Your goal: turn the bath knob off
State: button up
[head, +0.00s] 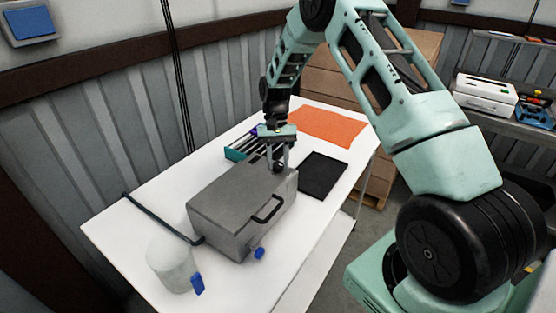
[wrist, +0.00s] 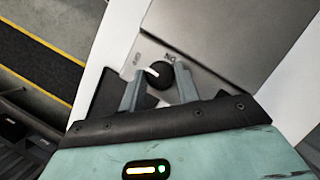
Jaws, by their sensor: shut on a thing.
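The bath is a grey metal box (head: 230,205) with a black handle on its lid, standing on the white table. Its knob (wrist: 160,75) is round and black with a white pointer, on a grey panel at the bath's end. In the wrist view the pointer is directed left and slightly up, toward one of two small marks beside the knob; I cannot read them surely. My gripper (head: 277,162) reaches down at the far end of the bath. Its fingers (wrist: 159,88) are on either side of the knob, shut on it. The fingers partly hide the knob in the head view.
A teal rack (head: 238,154) stands just behind the bath. A black mat (head: 323,175) and an orange mat (head: 328,127) lie to the right. A translucent container (head: 167,264) with a blue tap stands front left.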

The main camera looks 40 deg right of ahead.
jog(key=o, duration=0.7)
jog(key=b+v, duration=0.4)
jog(key=v, duration=1.3)
jog(key=shift+r, duration=0.15)
jog(key=shift+w, duration=0.15)
jog(key=s+a+r+n+t, duration=0.1)
jog(key=s+a+n, duration=0.35)
jog(key=a, duration=0.75)
jog(key=s+a+n, duration=0.2)
jog(key=s+a, duration=0.6)
jog(key=a, duration=0.4)
jog(key=s+a+f+n+t, duration=0.1)
jog(key=s+a+n, duration=0.1)
jog(key=s, duration=0.6)
jog(key=s+a+f+n+t+h, duration=0.1)
jog(key=s+a+f+n, duration=0.1)
jog(key=s, duration=0.6)
jog(key=s+a+f+n, duration=0.1)
jog(key=s+f+n, duration=0.1)
jog(key=s, duration=0.6)
jog(key=shift+s+a+f+n+t+h+b, duration=0.3)
jog(key=shift+a+n+t+b, duration=0.15)
jog(key=shift+n, duration=0.1)
